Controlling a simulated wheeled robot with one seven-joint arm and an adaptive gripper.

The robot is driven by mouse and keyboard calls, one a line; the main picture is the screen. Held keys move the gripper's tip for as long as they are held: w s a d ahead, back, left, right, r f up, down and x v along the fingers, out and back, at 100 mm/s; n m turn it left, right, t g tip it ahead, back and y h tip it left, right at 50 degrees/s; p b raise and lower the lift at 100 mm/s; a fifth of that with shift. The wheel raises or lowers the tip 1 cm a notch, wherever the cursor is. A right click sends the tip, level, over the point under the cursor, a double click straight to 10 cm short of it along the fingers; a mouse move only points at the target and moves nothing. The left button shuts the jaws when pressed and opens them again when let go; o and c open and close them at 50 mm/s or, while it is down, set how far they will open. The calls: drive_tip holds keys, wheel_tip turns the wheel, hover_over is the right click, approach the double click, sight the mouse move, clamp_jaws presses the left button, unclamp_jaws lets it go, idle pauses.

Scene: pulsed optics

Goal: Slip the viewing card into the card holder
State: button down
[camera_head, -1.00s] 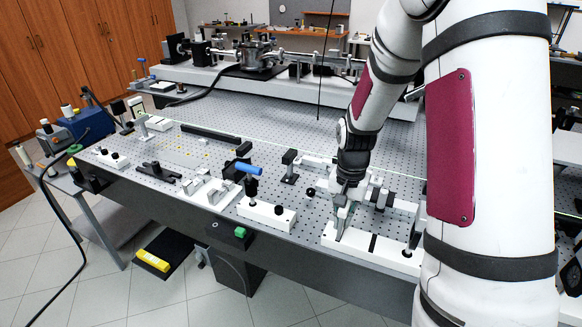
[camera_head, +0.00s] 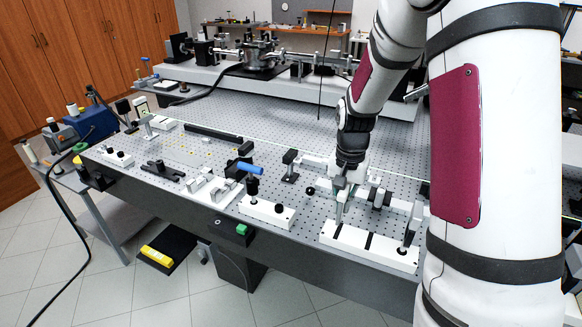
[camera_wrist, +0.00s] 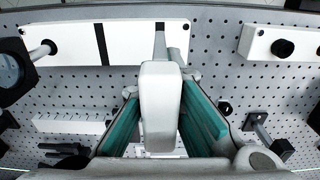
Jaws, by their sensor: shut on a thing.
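My gripper (camera_head: 344,188) is over the right part of the perforated table, pointing down. In the wrist view its green pads (camera_wrist: 162,125) stand on either side of a pale, rounded piece, which I take to be the viewing card (camera_wrist: 158,100), with a narrow grey stem reaching towards a white slotted base. In the head view a grey part shows below the fingers, above the left end of that white base (camera_head: 368,247). The card's face is not clearly seen. I cannot tell which fixture is the card holder.
The white base carries dark slots and a black-knobbed post (camera_head: 408,236). To its left are a white block with black knobs (camera_head: 267,212), a blue-handled part (camera_head: 250,170) and a white base with upright grey pieces (camera_head: 208,192). A white rail (camera_head: 400,205) stands close behind the gripper.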

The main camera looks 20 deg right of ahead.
drive_tip(key=shift+r, duration=0.1)
drive_tip(key=shift+r+p, duration=0.8)
drive_tip(key=shift+r, duration=1.1)
